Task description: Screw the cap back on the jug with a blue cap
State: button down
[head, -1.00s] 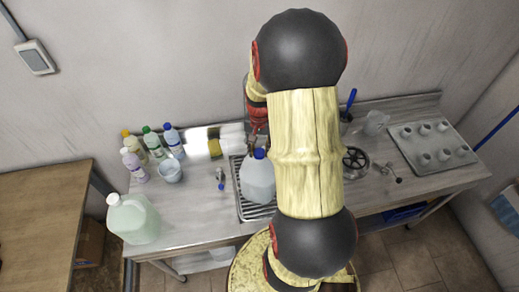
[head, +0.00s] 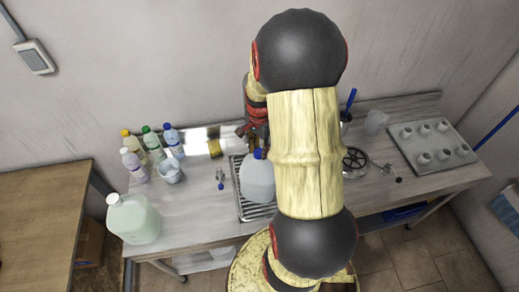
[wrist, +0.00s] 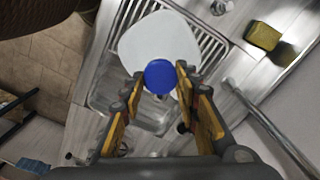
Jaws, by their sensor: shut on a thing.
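The pale translucent jug (head: 257,180) stands upright on the slatted metal drain (head: 242,211). Its blue cap (head: 258,153) shows at the top of the jug; I cannot tell whether its thread is engaged. In the wrist view, the cap (wrist: 159,76) lies between the two yellow-padded fingers of my gripper (wrist: 160,75), over the pale jug (wrist: 150,40). The gripper is shut on the cap from its two sides. In the head view, my arm hides part of the gripper and the jug's right side.
Several bottles (head: 153,143) and a small bucket (head: 170,171) stand at the left. A large green-filled jug (head: 135,218) is at the front left. A yellow sponge (head: 214,148) and a small blue-tipped item (head: 221,181) lie near the drain. A tray of cups (head: 432,143) is at the right.

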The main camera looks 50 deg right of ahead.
jog(key=m, duration=0.4)
jog(key=shift+s+a+f+m, duration=0.1)
jog(key=shift+a+f+m, duration=0.05)
jog(key=shift+m, duration=0.25)
jog(key=c, duration=1.6)
grip_release()
jog(key=shift+o, duration=0.3)
jog(key=shift+r, duration=0.2)
jog(key=n, duration=0.4)
jog(key=shift+n, duration=0.9)
